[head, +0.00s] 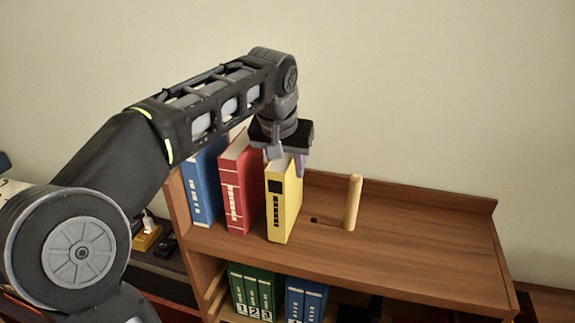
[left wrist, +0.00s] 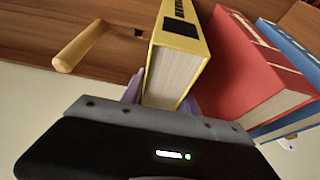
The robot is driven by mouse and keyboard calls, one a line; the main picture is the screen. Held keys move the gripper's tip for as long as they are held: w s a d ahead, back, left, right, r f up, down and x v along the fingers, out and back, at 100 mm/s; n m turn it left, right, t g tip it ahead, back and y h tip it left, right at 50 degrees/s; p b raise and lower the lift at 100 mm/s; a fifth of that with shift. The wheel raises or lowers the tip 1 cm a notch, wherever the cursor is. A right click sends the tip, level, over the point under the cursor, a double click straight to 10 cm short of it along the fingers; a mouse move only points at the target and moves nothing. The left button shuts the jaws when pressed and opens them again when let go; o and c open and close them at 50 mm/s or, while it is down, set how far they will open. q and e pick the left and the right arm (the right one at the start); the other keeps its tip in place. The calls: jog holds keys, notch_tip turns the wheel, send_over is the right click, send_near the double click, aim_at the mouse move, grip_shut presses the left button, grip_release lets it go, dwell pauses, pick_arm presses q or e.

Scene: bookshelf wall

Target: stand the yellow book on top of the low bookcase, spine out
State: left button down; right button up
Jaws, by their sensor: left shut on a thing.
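The yellow book (head: 283,203) stands upright on top of the low bookcase (head: 420,248), to the right of the red book. Its spine, with a black square and dark lettering, faces the front edge. My left gripper (head: 284,158) is above and behind it, shut on its upper rear part. In the left wrist view the yellow book (left wrist: 176,60) shows between the fingers of the left gripper (left wrist: 160,95), with its page edges toward the camera. Its lower edge appears at the shelf top; exact contact is hard to tell. My right gripper is not in view.
A red book (head: 240,185) and a blue book (head: 203,185) stand left of the yellow one. A wooden peg (head: 353,202) rises to its right, with a small dark hole (head: 314,219) between. The top's right part is clear. Green binders (head: 252,291) and blue binders (head: 305,300) stand below.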

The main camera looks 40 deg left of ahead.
pick_arm(q)
jog(key=shift+f, duration=0.15)
jog(key=c, duration=1.1)
grip_release()
jog(key=shift+o, duration=1.3)
jog(key=shift+f, duration=0.15)
jog(key=v, duration=0.7)
jog(key=shift+d+r, duration=0.1)
jog(key=shift+r, duration=0.2)
jog(key=shift+s+r, duration=0.2)
jog(key=shift+r, duration=0.05)
jog(key=shift+f, duration=0.15)
